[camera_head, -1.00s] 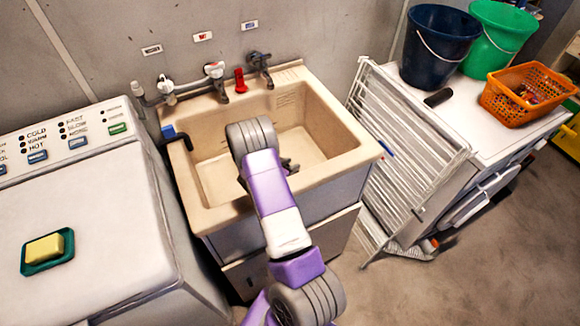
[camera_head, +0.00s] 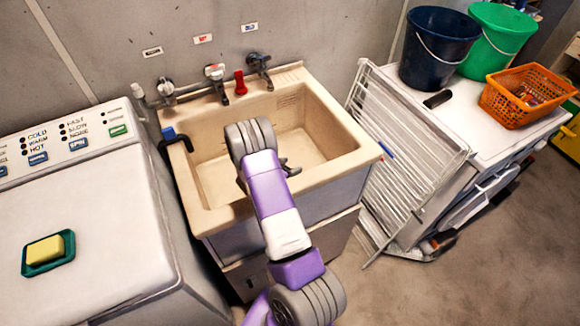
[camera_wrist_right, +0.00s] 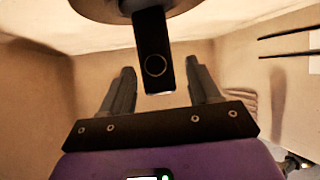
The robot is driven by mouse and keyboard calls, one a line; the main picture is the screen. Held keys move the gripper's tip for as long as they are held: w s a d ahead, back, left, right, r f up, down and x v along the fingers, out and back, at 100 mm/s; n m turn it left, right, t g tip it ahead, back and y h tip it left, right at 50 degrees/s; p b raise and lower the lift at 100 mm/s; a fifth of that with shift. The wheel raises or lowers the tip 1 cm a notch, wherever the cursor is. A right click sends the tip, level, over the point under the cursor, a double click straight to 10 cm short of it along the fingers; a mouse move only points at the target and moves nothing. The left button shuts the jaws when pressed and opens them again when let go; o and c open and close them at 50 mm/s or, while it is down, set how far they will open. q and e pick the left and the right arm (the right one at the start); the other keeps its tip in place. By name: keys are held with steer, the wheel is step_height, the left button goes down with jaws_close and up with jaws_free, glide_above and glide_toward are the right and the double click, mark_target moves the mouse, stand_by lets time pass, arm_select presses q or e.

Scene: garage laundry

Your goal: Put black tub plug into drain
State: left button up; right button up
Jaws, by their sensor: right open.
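The beige sink basin (camera_head: 222,182) is in the middle of the head view, with my right arm reaching over it. My right gripper (camera_head: 289,168) is low inside the basin, mostly hidden behind my own wrist. In the right wrist view its two fingers (camera_wrist_right: 158,82) are apart. A black tab with a ring mark, which looks like the tub plug (camera_wrist_right: 153,40), hangs between the fingers from a round greyish disc cut off by the top edge. The drain is not visible. My left gripper is not in view.
Taps (camera_head: 215,75) and a red item (camera_head: 240,82) line the sink's back ledge. A black hose (camera_head: 176,142) hooks over its left rim. A washing machine (camera_head: 90,225) stands left. A white folding rack (camera_head: 410,150) leans right, beside a cabinet with buckets (camera_head: 437,45) and an orange basket (camera_head: 525,100).

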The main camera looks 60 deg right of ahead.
steer(key=p+v, duration=0.1)
steer(key=v, duration=0.5)
steer(key=shift+a+r+p, duration=0.15)
steer(key=shift+a+p, duration=0.15)
steer(key=shift+a, duration=0.1)
steer(key=shift+w, duration=0.1)
